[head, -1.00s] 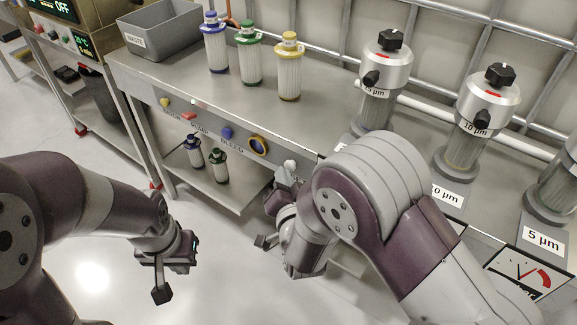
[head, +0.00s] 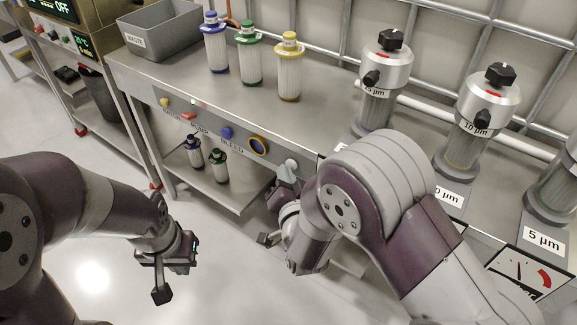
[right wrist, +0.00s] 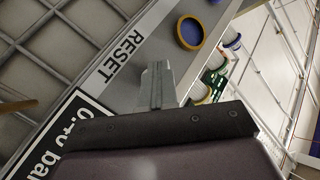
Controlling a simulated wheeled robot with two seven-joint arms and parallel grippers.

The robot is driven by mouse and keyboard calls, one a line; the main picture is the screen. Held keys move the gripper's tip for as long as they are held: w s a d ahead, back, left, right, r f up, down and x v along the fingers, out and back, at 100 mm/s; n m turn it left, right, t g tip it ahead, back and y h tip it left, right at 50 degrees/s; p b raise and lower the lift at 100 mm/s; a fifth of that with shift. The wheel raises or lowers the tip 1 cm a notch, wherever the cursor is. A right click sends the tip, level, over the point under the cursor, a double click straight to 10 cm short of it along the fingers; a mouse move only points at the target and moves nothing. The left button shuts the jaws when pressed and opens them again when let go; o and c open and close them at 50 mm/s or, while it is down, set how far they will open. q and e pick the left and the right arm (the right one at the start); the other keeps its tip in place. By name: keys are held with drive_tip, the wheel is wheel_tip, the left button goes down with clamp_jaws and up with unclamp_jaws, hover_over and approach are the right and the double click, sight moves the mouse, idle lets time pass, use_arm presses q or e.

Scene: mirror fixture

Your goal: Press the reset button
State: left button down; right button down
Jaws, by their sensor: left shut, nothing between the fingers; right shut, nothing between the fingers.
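A pale round button (head: 291,164) is at the right end of the panel along the bench's front edge. A RESET label (right wrist: 120,57) shows in the right wrist view; the button itself is hidden there, apparently behind my fingers. My right gripper (head: 286,180) is shut and empty, with its fingertips right at the button's lower side in the head view. It also shows in the right wrist view (right wrist: 155,88). I cannot tell whether it touches the button. My left gripper (head: 161,293) is shut and empty, low over the floor, away from the panel.
The panel also carries a yellow-ringed dark knob (head: 258,146), a blue knob (head: 227,132), a red control (head: 196,116) and a yellow one (head: 164,102). Filter cartridges (head: 289,68) and a grey waste bin (head: 163,28) stand on the bench. A gauge (head: 524,276) is at lower right.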

drive_tip(key=shift+s+a, duration=0.55)
drive_tip(key=shift+s, duration=0.15)
drive_tip(key=s+a, duration=0.1)
drive_tip(key=s, duration=0.1)
drive_tip(key=s+a, duration=0.2)
idle(0.3)
idle(0.6)
